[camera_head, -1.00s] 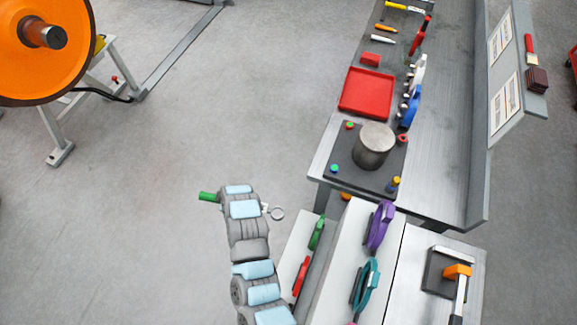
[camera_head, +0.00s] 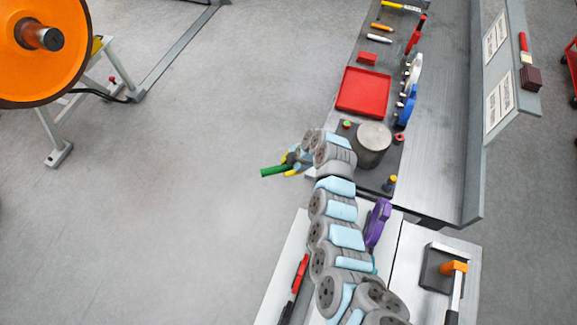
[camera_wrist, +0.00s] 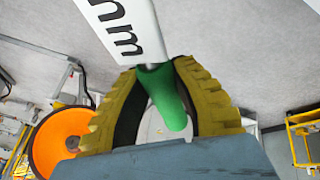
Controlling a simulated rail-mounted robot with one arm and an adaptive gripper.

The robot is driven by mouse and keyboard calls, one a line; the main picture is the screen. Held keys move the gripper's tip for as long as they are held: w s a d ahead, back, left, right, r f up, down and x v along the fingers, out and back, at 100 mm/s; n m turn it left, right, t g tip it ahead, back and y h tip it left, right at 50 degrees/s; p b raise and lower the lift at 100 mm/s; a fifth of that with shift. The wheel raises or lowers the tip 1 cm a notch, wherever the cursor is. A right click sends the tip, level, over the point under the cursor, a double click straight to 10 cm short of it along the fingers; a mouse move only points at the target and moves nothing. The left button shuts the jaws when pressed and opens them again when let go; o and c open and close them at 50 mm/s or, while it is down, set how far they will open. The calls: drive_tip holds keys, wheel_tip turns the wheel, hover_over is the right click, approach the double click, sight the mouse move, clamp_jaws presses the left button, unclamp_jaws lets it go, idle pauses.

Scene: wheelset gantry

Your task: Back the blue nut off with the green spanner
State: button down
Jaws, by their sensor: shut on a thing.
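The green spanner's handle (camera_head: 273,171) sticks out to the left of my gripper (camera_head: 291,163) in the head view. In the wrist view my gripper's yellow ribbed fingers (camera_wrist: 158,75) are shut around the green spanner's grip (camera_wrist: 168,98), and its pale lettered shank (camera_wrist: 125,28) runs out past the fingertips. The spanner's working end is out of frame there. I cannot make out the blue nut for certain; my arm covers the near left part of the dark plate. A yellow-topped piece with a blue part (camera_head: 389,183) stands at the plate's near right corner.
A metal cylinder (camera_head: 373,146) stands on the plate, with a green piece (camera_head: 347,125) and a red piece (camera_head: 398,138) near it. A red tray (camera_head: 364,91) lies beyond. A purple tool (camera_head: 377,223) is right of my arm. Open floor lies to the left.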

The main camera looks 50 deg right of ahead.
drive_tip(key=w+d+f+m+h+b, duration=0.2)
drive_tip(key=w+d+m+b, duration=0.1)
drive_tip(key=d+m+b, duration=0.3)
drive_tip(key=w+d+f+m+h+b, duration=0.1)
drive_tip(key=w+d+m+h+b, duration=0.2)
drive_tip(key=d+m+b, duration=0.4)
drive_tip(key=shift+w+d+f+g+h+b, duration=0.35)
drive_tip(key=shift+w+d+b, duration=0.4)
drive_tip(key=shift+d, duration=1.45)
drive_tip(key=shift+s, duration=0.1)
drive_tip(key=shift+a, duration=0.1)
drive_tip(key=shift+f+b, duration=1.25)
drive_tip(key=shift+f, duration=0.1)
